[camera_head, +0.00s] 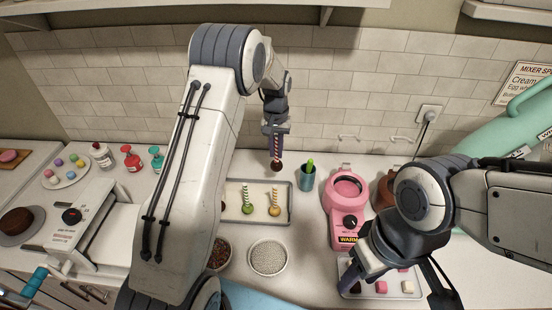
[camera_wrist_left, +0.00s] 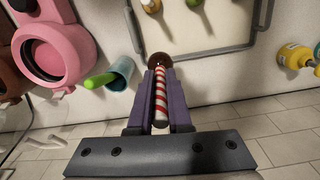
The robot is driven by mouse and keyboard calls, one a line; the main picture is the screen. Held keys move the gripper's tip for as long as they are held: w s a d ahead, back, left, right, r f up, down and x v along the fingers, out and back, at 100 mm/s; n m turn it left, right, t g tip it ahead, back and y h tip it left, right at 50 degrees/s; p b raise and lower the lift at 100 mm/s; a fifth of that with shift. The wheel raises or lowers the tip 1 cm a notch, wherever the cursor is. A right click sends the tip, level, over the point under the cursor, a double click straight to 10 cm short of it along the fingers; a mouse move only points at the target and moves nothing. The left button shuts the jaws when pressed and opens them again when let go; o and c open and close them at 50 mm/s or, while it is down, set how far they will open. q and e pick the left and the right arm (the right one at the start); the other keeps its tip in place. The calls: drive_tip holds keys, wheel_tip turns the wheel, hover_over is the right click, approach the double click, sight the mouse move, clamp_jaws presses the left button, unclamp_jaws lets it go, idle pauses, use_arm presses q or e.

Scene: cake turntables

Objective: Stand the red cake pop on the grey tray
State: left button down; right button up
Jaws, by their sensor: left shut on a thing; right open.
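The red cake pop has a dark brown ball (camera_head: 276,166) and a red-and-white striped stick (camera_wrist_left: 160,100). My left gripper (camera_head: 276,150) is shut on the stick, with the ball hanging below the fingers. It is in the air over the back edge of the grey tray (camera_head: 291,203), whose rim also shows in the left wrist view (camera_wrist_left: 205,53). On the tray stand a green-striped cake pop (camera_head: 247,208) and a yellow-striped cake pop (camera_head: 274,209), balls down, sticks up. My right gripper (camera_head: 350,277) is open at the lower right, its fingers partly hidden.
A teal cup (camera_head: 306,181) with a green-handled tool stands right of the tray. A pink warmer (camera_head: 345,205) is further right. A white bowl of sprinkles (camera_head: 268,258) sits in front of the tray. A small tray of cubes (camera_head: 408,294) lies by my right gripper.

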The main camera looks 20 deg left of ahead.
sight(277, 171)
use_arm(q)
wheel_tip(277, 171, down, 4)
drive_tip(key=shift+r+b, duration=0.15)
drive_tip(key=shift+b, duration=0.25)
wheel_tip(277, 171, down, 6)
drive_tip(key=b, duration=0.4)
drive_tip(key=shift+r, duration=0.1)
drive_tip(key=shift+f+b, duration=0.4)
drive_tip(key=shift+f, duration=0.3)
drive_tip(key=shift+f, duration=0.15)
drive_tip(key=shift+f+b, duration=0.35)
drive_tip(key=shift+f, duration=0.1)
drive_tip(key=c, duration=0.8)
unclamp_jaws()
drive_tip(key=shift+o, duration=0.2)
